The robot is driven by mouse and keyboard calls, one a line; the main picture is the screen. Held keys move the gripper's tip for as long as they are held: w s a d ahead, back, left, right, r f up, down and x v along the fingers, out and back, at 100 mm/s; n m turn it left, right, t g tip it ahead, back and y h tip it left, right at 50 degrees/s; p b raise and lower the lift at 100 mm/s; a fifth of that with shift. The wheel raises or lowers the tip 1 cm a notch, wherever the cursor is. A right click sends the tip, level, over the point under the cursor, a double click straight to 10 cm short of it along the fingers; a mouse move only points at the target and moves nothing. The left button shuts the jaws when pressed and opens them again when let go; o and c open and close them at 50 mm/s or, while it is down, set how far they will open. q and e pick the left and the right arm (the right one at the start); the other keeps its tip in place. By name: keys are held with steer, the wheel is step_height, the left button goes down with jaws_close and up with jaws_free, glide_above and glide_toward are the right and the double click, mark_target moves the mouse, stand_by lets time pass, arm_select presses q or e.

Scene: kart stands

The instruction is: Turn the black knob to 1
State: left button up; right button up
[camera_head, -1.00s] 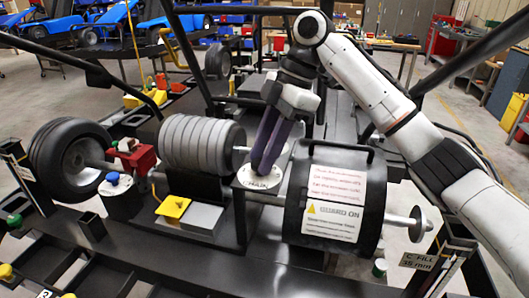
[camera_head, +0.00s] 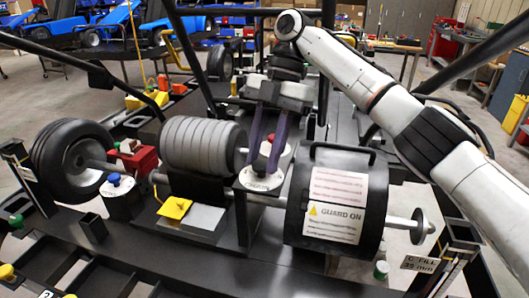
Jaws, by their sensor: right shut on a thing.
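My right gripper (camera_head: 262,168) reaches down from above onto a round white dial plate (camera_head: 260,183) on a dark post. Its two purple fingers stand on either side of the dial's middle, shut on the black knob there. The knob is mostly hidden by the fingertips, and its pointer cannot be made out. The plate's lettering is too small to read surely. My left gripper is not in view.
A ribbed grey roller (camera_head: 200,146) is close left of the dial. A black drum guard (camera_head: 345,200) with a "GUARD ON" label is close right. A blue knob (camera_head: 114,179), a yellow pad (camera_head: 174,207) and a wheel (camera_head: 72,160) are further left.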

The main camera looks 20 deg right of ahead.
stand_by(0.3)
steer(key=o, duration=1)
steer(key=shift+v, duration=3.8)
steer(key=shift+s, duration=0.1)
